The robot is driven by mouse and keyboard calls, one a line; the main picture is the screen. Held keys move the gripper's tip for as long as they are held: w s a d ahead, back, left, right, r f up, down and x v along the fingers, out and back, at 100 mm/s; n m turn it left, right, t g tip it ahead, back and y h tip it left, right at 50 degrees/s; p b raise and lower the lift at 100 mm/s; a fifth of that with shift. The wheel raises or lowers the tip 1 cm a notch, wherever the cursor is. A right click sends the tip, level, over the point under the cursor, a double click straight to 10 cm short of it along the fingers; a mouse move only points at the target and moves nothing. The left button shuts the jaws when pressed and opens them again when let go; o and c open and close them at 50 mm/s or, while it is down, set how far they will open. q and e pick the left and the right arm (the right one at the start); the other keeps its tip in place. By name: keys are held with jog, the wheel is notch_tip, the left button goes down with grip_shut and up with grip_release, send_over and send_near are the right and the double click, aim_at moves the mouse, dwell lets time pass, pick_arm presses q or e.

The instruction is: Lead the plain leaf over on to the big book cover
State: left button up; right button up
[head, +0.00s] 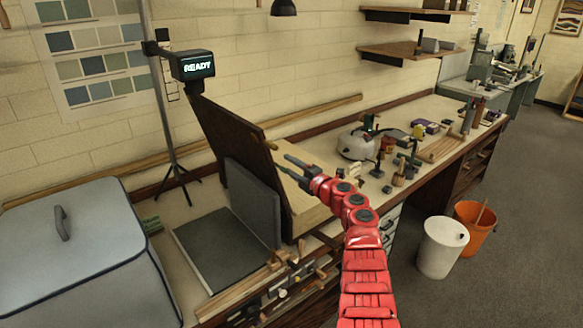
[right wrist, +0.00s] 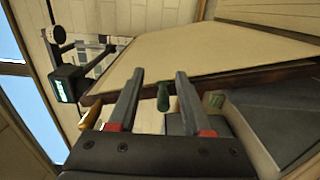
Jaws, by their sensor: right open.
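A large brown leaf (head: 232,142) stands tilted upright on the bench in the head view. Its plain beige face (right wrist: 215,65) with a brown edge shows in the right wrist view. A green handle (right wrist: 163,97) and a wooden handle (right wrist: 89,117) are at its edge. My right gripper (head: 284,165) is open at the leaf's near edge. The green handle appears between its fingertips (right wrist: 157,76), with no grip on it. A grey panel (head: 252,203) stands beside a dark grey slab (head: 213,252) lying flat. I cannot tell which part is the big book cover. My left gripper is out of view.
A tripod with a READY sign (head: 193,66) stands behind. A blue-grey lidded box (head: 100,235) is at left. Bottles and tools crowd the bench at right; a white bin (head: 442,246) and orange bucket (head: 475,227) stand on the floor.

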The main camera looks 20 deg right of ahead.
jog(key=shift+d, duration=0.1)
jog(key=b+v, duration=0.4)
jog(key=v, duration=1.3)
jog(key=shift+s, duration=0.15)
dwell(1.0)
jog(key=shift+r, duration=0.1)
